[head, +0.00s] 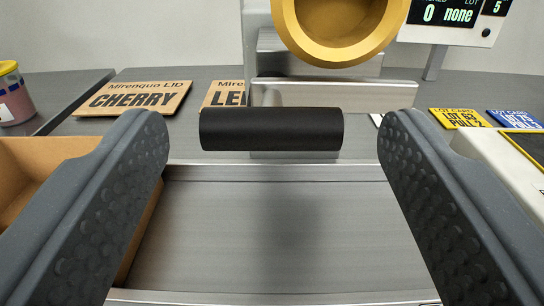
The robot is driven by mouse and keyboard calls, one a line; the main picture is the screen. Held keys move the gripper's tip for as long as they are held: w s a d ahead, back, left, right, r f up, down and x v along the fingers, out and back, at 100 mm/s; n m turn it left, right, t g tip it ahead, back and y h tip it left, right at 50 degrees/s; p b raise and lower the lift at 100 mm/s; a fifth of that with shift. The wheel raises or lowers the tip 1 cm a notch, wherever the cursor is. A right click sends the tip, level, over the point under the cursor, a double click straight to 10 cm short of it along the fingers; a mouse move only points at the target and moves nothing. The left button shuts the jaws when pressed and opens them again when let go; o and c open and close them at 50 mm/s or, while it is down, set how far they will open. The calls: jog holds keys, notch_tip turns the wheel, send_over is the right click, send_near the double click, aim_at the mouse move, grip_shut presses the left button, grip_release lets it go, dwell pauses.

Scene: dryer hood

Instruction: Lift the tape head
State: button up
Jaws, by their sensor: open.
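The tape head's black cylindrical bar (271,129) lies crosswise in the middle of the view, apart from the metal bed beneath it. A large gold ring, like a tape roll (340,30), sits above and behind it, cut off by the top edge. My gripper (270,140) is open, with one dark studded finger on each side of the black bar. Gaps show between the bar's ends and both fingers, and nothing is held.
A brown carton (40,165) stands at the left. Cardboard lids marked CHERRY (135,97) and LE (225,96) lie behind. Yellow (460,118) and blue (514,119) lot cards lie at the right. A display (450,14) stands at the back right. The metal bed (280,240) is clear.

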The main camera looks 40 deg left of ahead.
jog(key=v, duration=1)
jog(key=shift+s, duration=0.25)
jog(key=shift+w+d+r, duration=0.1)
